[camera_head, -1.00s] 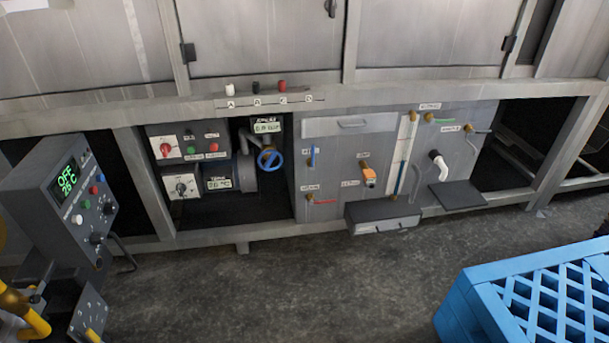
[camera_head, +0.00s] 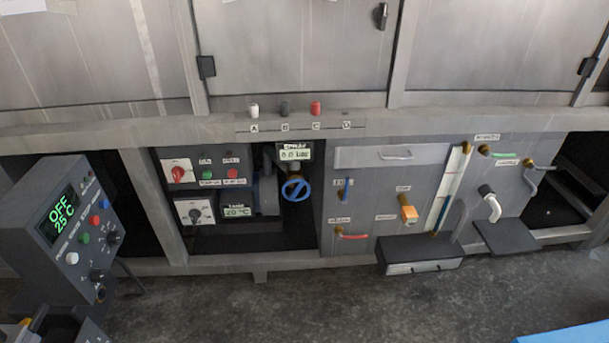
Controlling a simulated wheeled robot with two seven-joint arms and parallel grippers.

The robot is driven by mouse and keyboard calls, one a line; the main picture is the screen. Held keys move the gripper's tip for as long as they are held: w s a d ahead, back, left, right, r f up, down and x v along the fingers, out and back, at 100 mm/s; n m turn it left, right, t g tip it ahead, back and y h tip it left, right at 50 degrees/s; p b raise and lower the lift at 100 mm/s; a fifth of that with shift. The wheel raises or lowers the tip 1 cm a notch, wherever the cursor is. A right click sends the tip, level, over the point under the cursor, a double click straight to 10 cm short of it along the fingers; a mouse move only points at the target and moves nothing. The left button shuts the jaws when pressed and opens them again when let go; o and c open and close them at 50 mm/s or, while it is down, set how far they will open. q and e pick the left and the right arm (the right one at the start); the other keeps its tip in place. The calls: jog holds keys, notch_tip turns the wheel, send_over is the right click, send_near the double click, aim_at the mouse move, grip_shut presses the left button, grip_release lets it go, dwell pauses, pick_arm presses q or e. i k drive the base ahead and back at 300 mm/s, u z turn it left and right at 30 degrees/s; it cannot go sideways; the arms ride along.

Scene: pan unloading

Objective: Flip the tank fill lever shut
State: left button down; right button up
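Several small levers sit on the grey panel under the machine, with labels too small to read surely, so I cannot tell for certain which is the tank fill lever. An orange handle (camera_head: 408,213) is in the middle. A green lever (camera_head: 497,153) lies nearly level at the upper right, with a grey bent lever or pipe (camera_head: 541,167) beside it.
A control box (camera_head: 68,225) reading OFF and 25 °C stands at the left. A blue handwheel (camera_head: 296,188) is in the recess left of the panel. A dark drawer-like box (camera_head: 420,262) juts out below. A blue crate corner (camera_head: 570,335) shows at lower right. Open floor (camera_head: 300,305) lies in front.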

aim_at(344, 199)
jog(key=z, duration=0.1)
jog(key=i, duration=0.7)
jog(key=z, duration=0.3)
jog(key=k, duration=1.35)
jog(key=z, duration=0.55)
jog(key=i, duration=1.55)
jog(key=u, duration=0.5)
